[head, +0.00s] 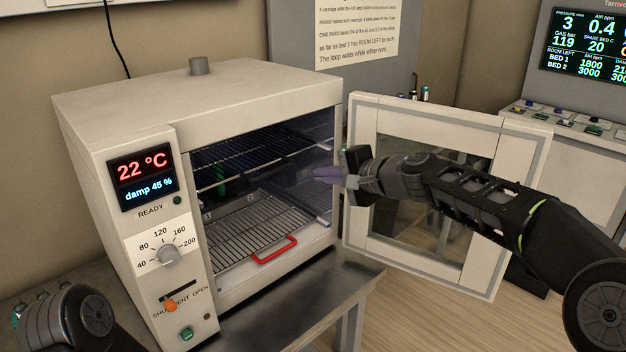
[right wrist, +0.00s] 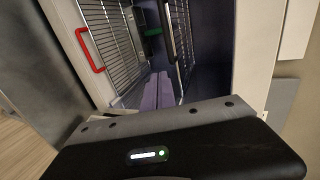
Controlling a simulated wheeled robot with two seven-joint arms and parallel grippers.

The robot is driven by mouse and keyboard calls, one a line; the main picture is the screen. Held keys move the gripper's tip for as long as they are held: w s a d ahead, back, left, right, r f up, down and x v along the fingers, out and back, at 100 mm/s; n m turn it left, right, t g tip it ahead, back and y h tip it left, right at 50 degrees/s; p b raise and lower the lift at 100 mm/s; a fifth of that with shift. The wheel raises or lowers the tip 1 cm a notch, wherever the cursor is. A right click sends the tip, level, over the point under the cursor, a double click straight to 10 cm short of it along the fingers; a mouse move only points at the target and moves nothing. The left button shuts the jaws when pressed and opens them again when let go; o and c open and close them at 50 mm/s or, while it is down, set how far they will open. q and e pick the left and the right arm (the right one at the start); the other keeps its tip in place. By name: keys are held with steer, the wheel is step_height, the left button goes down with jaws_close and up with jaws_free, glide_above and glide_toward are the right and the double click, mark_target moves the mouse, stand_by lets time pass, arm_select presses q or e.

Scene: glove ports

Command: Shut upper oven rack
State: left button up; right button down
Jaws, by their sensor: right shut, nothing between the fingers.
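The oven (head: 200,90) stands with its door (head: 480,190) swung wide open to the right. The upper rack (head: 262,143) is a dark wire shelf high inside the chamber. It also shows in the right wrist view (right wrist: 184,35), with a dark bar along its front. I cannot tell whether it is fully in. My right gripper (head: 322,176) is shut and empty, its purple fingers pointing into the right side of the opening. In the right wrist view the fingertips (right wrist: 160,90) sit below the gap between the racks, with no clear contact. Of my left arm only a link shows, bottom left.
A lower rack (head: 250,232) with a red handle (head: 277,250) lies beneath. A small green object (head: 221,172) is inside, between the racks. The open door stands behind my right forearm. The metal table (head: 320,290) has bare room in front of the oven.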

steer(key=b+v, duration=0.1)
steer(key=v, duration=0.5)
steer(key=shift+s+d+f, duration=0.1)
steer(key=shift+f, duration=0.05)
steer(key=s+d+f+n+g+h, duration=0.1)
steer(key=s+f+n+h, duration=0.15)
steer(key=f, duration=1.25)
steer(key=s+d+f+n+g+h, duration=0.1)
steer(key=d+f+h, duration=0.15)
steer(key=f, duration=1.25)
steer(key=s+a+f+n+g, duration=0.2)
steer(key=s+f, duration=0.4)
steer(key=f, duration=0.2)
steer(key=s+a+f+n+g, duration=0.1)
steer(key=s+a+f, duration=0.1)
steer(key=s+f, duration=0.55)
steer(key=s+a+f+n+g, duration=0.1)
steer(key=s+f+g, duration=0.1)
steer(key=s+f, duration=0.4)
steer(key=s+a+f+g, duration=0.2)
steer(key=s+f, duration=0.3)
steer(key=s, duration=0.9)
steer(key=shift+s+f+n+g, duration=0.25)
steer(key=shift+f+n+g, duration=0.15)
steer(key=shift+g, duration=0.1)
